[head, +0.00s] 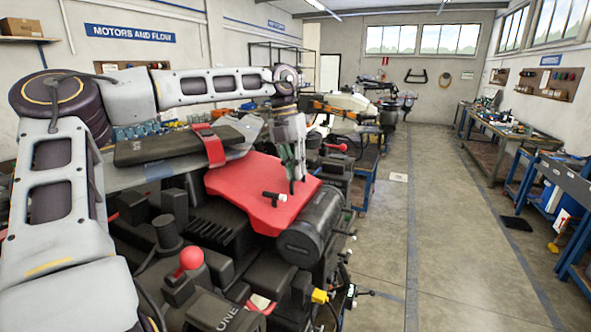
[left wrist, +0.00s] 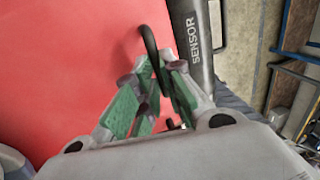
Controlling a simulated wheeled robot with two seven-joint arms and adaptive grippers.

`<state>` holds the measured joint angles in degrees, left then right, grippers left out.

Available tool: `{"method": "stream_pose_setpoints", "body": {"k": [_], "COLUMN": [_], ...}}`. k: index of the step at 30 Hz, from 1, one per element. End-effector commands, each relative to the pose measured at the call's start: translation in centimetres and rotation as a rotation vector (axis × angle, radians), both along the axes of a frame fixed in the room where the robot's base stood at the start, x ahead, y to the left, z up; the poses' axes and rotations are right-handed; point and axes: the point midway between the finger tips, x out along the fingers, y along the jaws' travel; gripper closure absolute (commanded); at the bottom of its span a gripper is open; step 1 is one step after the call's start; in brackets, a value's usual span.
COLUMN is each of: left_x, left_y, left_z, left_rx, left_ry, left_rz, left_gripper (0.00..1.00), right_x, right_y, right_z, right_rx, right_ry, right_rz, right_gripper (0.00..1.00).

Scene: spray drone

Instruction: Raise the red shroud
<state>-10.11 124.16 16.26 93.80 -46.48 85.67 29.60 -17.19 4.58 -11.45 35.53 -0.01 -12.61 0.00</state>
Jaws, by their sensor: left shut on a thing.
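The red shroud (head: 255,185) is a flat, angular red panel over the dark machine, sloping down towards the front. It fills the left of the left wrist view (left wrist: 65,70). My left gripper (head: 292,184) points down at the shroud's right side. In the left wrist view its green-padded fingers (left wrist: 155,75) close around a thin black loop handle (left wrist: 149,42) at the shroud's edge. The fingers hide the handle's lower part. The shroud appears to lie low on the machine; any gap under it is hidden. My right gripper is not in view.
A black cylinder marked SENSOR (left wrist: 194,40) lies close beside the handle; a dark cylinder (head: 312,226) sits at the shroud's right front. A red ball knob (head: 190,258) stands nearer.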

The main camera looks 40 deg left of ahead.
Motion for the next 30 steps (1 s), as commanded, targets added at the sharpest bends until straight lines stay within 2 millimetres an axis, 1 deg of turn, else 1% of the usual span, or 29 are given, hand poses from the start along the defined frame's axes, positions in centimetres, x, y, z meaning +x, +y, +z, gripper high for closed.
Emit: {"method": "stream_pose_setpoints", "body": {"k": [5,8,11,16,24,27,30], "left_x": [0.0,0.0,0.0,-0.1,-0.4,-0.6,-0.7], "left_y": [0.0,0.1,0.2,0.6,1.7,2.1,2.2], "left_z": [0.1,0.6,1.6,4.1,7.9,8.8,9.3], "left_rx": [-0.004,-0.025,-0.066,-0.168,-0.331,-0.375,-0.396], "left_ry": [-0.001,-0.007,-0.022,-0.054,-0.106,-0.121,-0.128], "left_rz": [0.001,0.003,0.004,0.004,0.005,0.003,0.001], "left_gripper": [1.0,1.0,1.0,1.0,1.0,1.0,1.0], "right_x": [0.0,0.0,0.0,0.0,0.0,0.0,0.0], "right_y": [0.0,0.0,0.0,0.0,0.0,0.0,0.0], "right_z": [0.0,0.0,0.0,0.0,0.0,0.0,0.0], "right_rx": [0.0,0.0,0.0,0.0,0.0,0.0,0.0], "right_ry": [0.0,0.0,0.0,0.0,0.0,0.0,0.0], "right_rz": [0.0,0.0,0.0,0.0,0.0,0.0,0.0], "right_gripper": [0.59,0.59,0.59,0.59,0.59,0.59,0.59]}}
